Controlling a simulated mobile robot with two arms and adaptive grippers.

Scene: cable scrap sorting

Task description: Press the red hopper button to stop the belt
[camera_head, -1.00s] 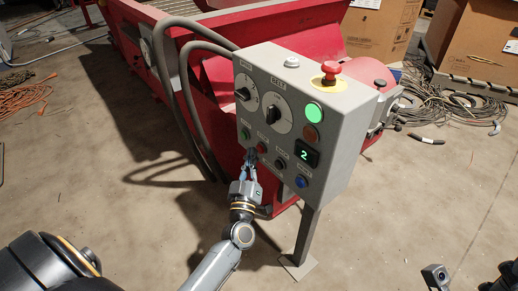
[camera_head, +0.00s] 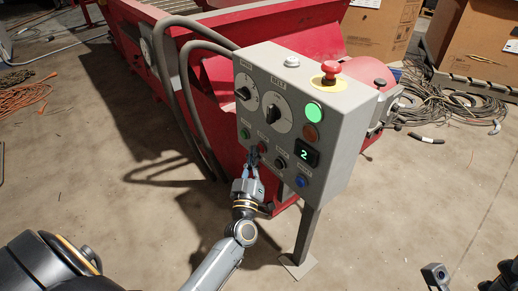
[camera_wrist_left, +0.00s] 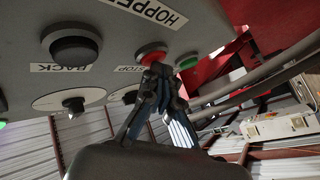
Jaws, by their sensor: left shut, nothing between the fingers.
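The grey control box (camera_head: 345,140) stands on a post, its front panel facing me. The red hopper button (camera_head: 262,147) sits in the lower button row, between a green button (camera_head: 246,133) and a black one (camera_head: 281,163). My left gripper (camera_head: 254,155) is shut and empty, its fingertips at the red button. In the left wrist view the fingertips (camera_wrist_left: 160,72) overlap the lower edge of the red button (camera_wrist_left: 151,51); I cannot tell whether they touch it. The green button (camera_wrist_left: 187,62) is beside them.
A red mushroom button (camera_head: 331,68) on a yellow disc tops the box. The front has two dials, a lit green lamp (camera_head: 314,112), a display (camera_head: 305,152) reading 2 and a blue button (camera_head: 301,181). Thick grey hoses (camera_head: 186,90) hang left; the red machine stands behind.

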